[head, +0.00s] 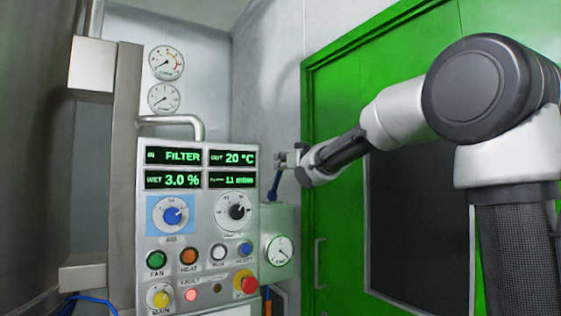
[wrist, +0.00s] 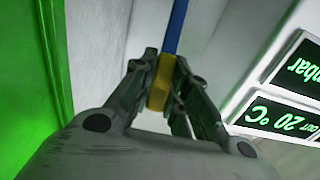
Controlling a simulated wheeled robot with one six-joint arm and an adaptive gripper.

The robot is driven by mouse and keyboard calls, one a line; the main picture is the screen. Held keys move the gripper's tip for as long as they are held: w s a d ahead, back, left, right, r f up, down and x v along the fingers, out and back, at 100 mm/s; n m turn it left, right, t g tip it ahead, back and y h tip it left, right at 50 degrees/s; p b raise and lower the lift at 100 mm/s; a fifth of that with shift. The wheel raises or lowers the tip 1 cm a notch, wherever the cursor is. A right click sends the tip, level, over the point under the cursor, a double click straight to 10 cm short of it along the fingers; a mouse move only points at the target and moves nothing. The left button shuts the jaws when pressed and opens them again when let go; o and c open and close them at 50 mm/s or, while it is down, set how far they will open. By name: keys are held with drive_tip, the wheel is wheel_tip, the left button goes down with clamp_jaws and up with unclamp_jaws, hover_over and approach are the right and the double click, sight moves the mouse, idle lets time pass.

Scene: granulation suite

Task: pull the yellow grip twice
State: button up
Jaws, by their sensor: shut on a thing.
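The yellow grip (wrist: 159,84) sits on a blue lever (wrist: 176,30) in the wrist view. My gripper (wrist: 160,90) is shut on the yellow grip, with one finger on either side of it. In the head view my gripper (head: 286,160) is at the upper right of the control panel, at the top of the blue lever (head: 273,185). The yellow grip is hidden by my fingers in the head view. The lever rises from a pale box with a round dial beside the panel.
The control panel (head: 155,222) carries green displays, knobs, several coloured buttons and a red-and-yellow emergency stop (head: 245,283). A pipe handle (head: 180,121) curves above it. Two gauges (head: 166,63) hang on the wall. A green door (head: 345,75) with a dark window stands behind my arm.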

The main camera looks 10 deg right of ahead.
drive_tip(key=shift+f, duration=0.15)
drive_tip(key=shift+s+d+f, duration=0.2)
drive_tip(key=shift+s+f, duration=0.3)
drive_tip(key=shift+s, duration=0.1)
drive_tip(key=shift+s+d+f, duration=0.2)
drive_tip(key=shift+s+f, duration=0.3)
drive_tip(key=shift+s, duration=0.1)
drive_tip(key=shift+s+d+f, duration=0.25)
drive_tip(key=shift+s+f, duration=0.55)
drive_tip(key=shift+f, duration=0.2)
drive_tip(key=shift+f, duration=0.1)
